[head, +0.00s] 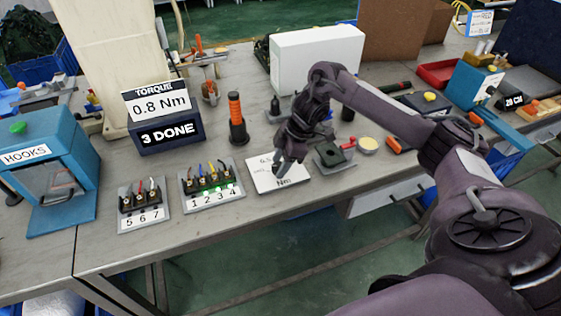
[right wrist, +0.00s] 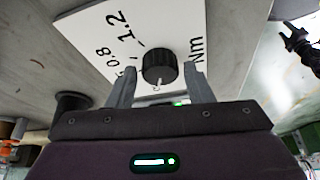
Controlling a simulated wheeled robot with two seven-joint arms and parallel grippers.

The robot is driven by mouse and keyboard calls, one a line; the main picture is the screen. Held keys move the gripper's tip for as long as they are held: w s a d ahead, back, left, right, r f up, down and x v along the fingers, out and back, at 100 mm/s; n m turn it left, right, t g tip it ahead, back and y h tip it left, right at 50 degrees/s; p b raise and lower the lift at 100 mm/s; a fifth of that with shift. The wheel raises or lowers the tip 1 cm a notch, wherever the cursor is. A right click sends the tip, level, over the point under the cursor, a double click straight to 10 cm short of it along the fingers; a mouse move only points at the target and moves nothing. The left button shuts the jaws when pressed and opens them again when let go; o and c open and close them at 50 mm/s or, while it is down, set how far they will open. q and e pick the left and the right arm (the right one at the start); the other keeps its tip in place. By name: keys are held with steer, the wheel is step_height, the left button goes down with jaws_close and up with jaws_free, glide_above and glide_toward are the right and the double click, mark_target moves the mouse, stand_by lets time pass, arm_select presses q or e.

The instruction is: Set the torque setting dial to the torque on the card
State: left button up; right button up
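The torque card (head: 157,103) on a dark stand in the head view reads 0.8 Nm. The white dial plate (head: 263,179) lies on the bench, partly hidden by my right gripper (head: 287,168). In the right wrist view the plate (right wrist: 115,35) shows 0.8, 1.2 and Nm; a further number at lower left is partly hidden. The black round dial knob (right wrist: 160,65) has a white mark on its side nearest the gripper. The fingers of my right gripper (right wrist: 161,72) are apart, one on each side of the knob, with gaps showing. My left gripper is not identifiable in the head view.
Numbered connector blocks (head: 143,205) (head: 211,188) stand left of the plate. An orange-handled driver (head: 237,120) stands behind. A dark claw-like shape (right wrist: 301,45) shows in the right wrist view.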

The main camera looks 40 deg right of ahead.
steer(key=c, duration=0.7)
steer(key=shift+r+p, duration=0.15)
steer(key=shift+p, duration=0.45)
steer(key=m+t+h+p, duration=0.1)
steer(key=m+p, duration=0.3)
steer(key=p, duration=0.2)
steer(key=m+h+p, duration=0.1)
steer(key=m+p, duration=0.3)
steer(key=p, duration=0.3)
steer(key=m+t+h+p, duration=0.1)
steer(key=m+h+p, duration=0.1)
steer(key=m+p, duration=0.3)
steer(key=shift+s+a+r+t+p, duration=0.2)
steer(key=shift+a+t+p, duration=0.15)
steer(key=shift+p, duration=0.3)
steer(key=m+h+p, duration=0.1)
steer(key=m+p, duration=0.1)
steer(key=m, duration=0.1)
steer(key=shift+f, duration=0.2)
arm_select(q)
step_height(320, 180, up, 24)
steer(key=s+p, duration=0.1)
arm_select(e)
steer(key=shift+m+h, duration=0.4)
steer(key=shift+m, duration=0.4)
arm_select(q)
steer(key=shift+p, duration=0.3)
arm_select(e)
steer(key=shift+w+f, duration=0.1)
steer(key=o, duration=1)
